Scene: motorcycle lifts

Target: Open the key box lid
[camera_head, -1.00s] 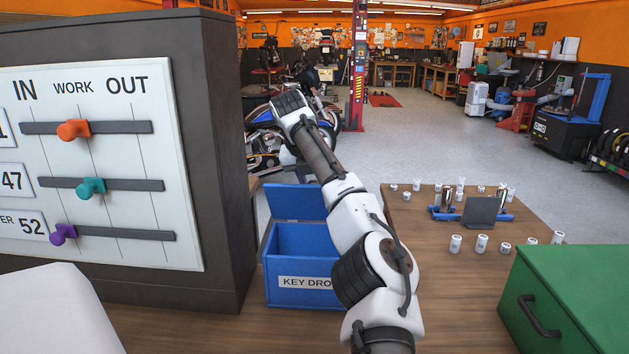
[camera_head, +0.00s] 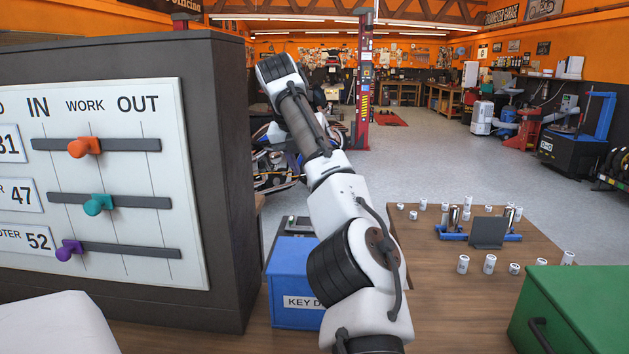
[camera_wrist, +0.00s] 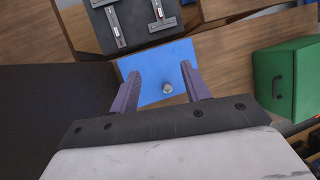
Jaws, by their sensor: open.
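The blue key box (camera_head: 291,318) stands on the wooden bench beside the dark board cabinet, its "KEY D…" label partly hidden by my arm. Its blue lid (camera_head: 292,256) lies down over the box top and looks shut. In the wrist view the lid (camera_wrist: 155,62) shows as a plain blue panel with a small round metal knob (camera_wrist: 167,88). My gripper (camera_wrist: 160,68) is open and empty, its two purple fingers spread with the knob between them in the picture. I cannot tell the height above the lid. The gripper is out of the head view.
A dark panel with metal fittings (camera_wrist: 135,20) lies just beyond the box. The slider board (camera_head: 105,180) is on the left. A green case (camera_head: 570,310) stands at right. A wooden table (camera_head: 440,290) holds several white canisters and a blue stand.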

